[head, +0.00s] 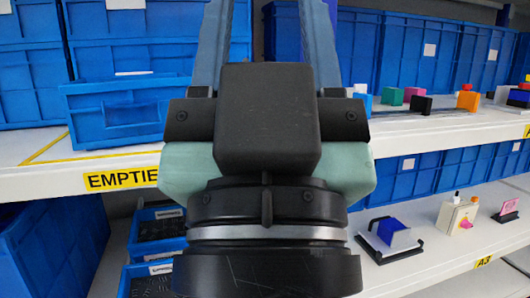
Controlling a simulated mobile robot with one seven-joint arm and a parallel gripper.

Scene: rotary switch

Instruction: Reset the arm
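My gripper (266,20) fills the middle of the head view, seen from behind, with its black and pale green body in front of the shelves. Its two long grey-blue fingers point up and stand wide apart, so it is open. The fingertips run out of the top of the picture. I see nothing held between the fingers, only blue bins behind them. A small cream box with a reddish knob (457,216), possibly the rotary switch, stands on the lower shelf at the right, apart from my gripper. Its knob setting is too small to tell.
Blue bins (120,108) line the upper shelf (60,160). Several small coloured blocks (467,101) stand on its right part. On the lower shelf are a blue and white item on a black stand (390,234) and a pink item (508,207). More blue bins (160,233) sit lower left.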

